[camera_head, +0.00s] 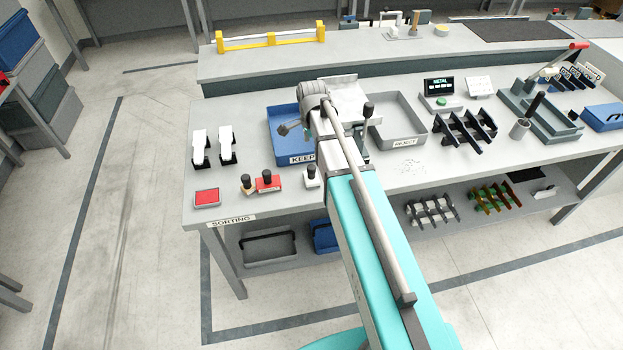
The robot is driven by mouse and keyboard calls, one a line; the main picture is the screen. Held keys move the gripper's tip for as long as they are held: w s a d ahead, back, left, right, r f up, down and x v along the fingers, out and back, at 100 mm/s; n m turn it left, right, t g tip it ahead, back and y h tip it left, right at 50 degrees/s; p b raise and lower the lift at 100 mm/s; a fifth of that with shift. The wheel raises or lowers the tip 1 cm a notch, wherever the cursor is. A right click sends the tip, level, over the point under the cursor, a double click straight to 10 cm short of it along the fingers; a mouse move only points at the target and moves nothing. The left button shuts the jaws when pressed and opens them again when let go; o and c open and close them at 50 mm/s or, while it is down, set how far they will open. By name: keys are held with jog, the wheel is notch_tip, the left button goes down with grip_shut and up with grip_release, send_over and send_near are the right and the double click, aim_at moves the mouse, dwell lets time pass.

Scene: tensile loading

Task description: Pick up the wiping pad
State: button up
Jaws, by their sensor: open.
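I cannot make out the wiping pad for certain. A small white block with a dark knob (312,176), on the bench front just left of my arm, may be it. My gripper (289,129) is small and partly hidden at the end of my arm, over the blue KEEP tray (281,154). It is open, with nothing visible in it. It is above and behind the white block in the picture, apart from it.
A red pad (207,197) and two dark-knobbed stamps (267,181) sit at the front left. The grey REJECT tray (421,130) stands right of my arm. Specks (408,167) lie on the bench before it. Black racks (465,130) stand further right.

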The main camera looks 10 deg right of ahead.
aim_at(312, 167)
jog(key=shift+f+b, duration=3.7)
jog(key=shift+f, duration=0.25)
jog(key=shift+f+b, duration=2.6)
grip_shut()
